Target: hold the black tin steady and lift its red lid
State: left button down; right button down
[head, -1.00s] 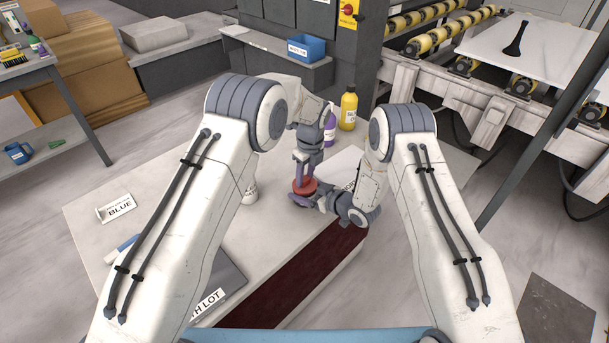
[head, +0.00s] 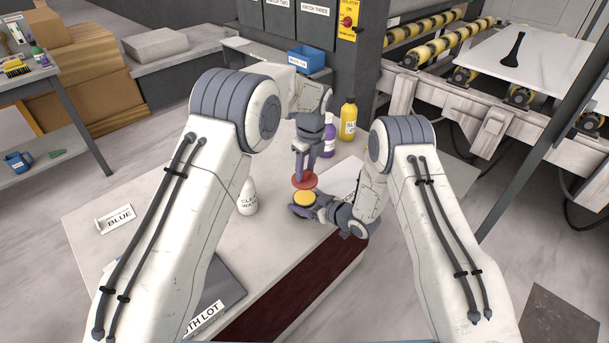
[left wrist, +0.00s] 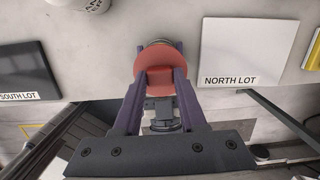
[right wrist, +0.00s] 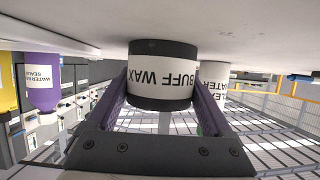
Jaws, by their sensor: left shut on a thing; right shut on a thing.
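The black tin (right wrist: 160,92), labelled BUFF WAX, stands on the stone slab with my right gripper (right wrist: 165,100) shut around its sides. In the head view its open top shows a yellow filling (head: 304,198). The red lid (head: 304,180) is off the tin, just above it, with a small gap between them. My left gripper (head: 306,172) comes from above and is shut on the lid's raised grip. The lid also shows in the left wrist view (left wrist: 160,62), where it hides most of the tin.
A white CLEAN WATER bottle (head: 247,198) stands left of the tin. Purple (head: 329,135) and yellow (head: 347,119) bottles stand behind. A white NORTH LOT slab (left wrist: 235,45) and a dark SOUTH LOT slab (left wrist: 28,70) lie either side. The slab's front edge is close.

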dwell(0.3)
grip_release()
jog(key=v, duration=1.2)
jog(key=shift+w+r, duration=0.1)
jog(key=shift+r, duration=0.05)
